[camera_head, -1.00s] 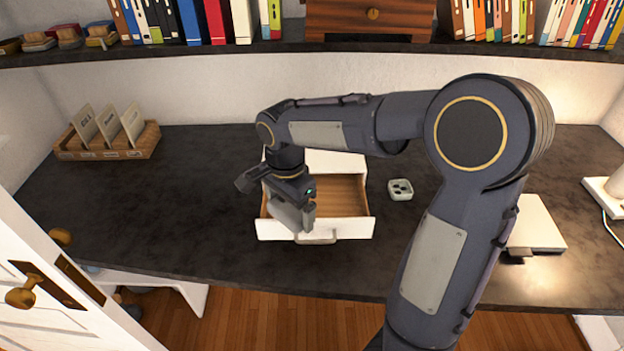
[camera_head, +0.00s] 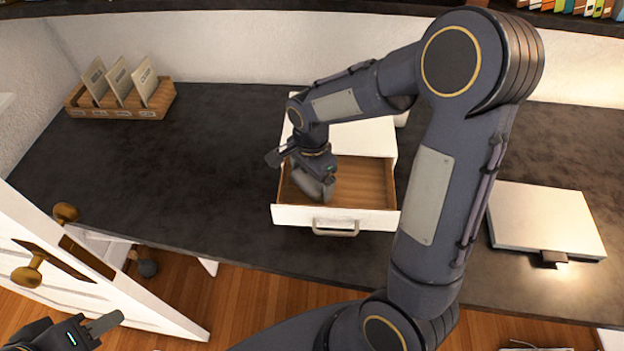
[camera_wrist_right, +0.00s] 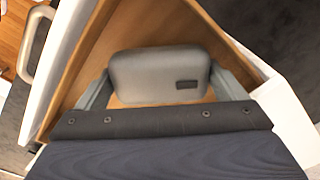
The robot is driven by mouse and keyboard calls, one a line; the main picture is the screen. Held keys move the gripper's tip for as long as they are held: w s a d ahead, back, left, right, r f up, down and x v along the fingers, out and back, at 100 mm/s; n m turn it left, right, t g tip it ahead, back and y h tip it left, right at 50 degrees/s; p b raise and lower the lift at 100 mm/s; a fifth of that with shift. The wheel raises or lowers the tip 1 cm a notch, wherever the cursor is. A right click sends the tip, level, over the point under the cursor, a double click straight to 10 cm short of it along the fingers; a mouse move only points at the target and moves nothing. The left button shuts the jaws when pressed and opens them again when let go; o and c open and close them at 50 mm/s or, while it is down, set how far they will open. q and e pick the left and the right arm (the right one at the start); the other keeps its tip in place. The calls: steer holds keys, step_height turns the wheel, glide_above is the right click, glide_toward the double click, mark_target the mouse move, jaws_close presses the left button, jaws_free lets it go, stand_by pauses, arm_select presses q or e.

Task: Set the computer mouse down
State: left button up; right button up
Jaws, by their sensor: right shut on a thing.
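The computer mouse (camera_wrist_right: 160,75) is a grey rounded block with a small dark patch, held between the two fingers of my right gripper (camera_wrist_right: 158,88). In the head view my right gripper (camera_head: 312,187) points down into the left part of an open drawer (camera_head: 375,186) with a wooden inside and white front. Whether the mouse touches the drawer floor cannot be told. My left gripper (camera_head: 95,330) is at the bottom left corner, away from the desk and partly cut off; its opening is unclear.
The white drawer unit (camera_head: 355,135) stands on a dark desk (camera_head: 190,190). A wooden card holder (camera_head: 120,110) stands at the back left, and a flat white device (camera_head: 545,218) lies at the right. A white door (camera_head: 80,270) stands at lower left. The desk's left middle is clear.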

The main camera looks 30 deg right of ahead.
steer(key=shift+f, duration=0.8)
steer(key=shift+f, duration=0.25)
steer(key=o, duration=0.7)
steer(key=shift+r, duration=0.1)
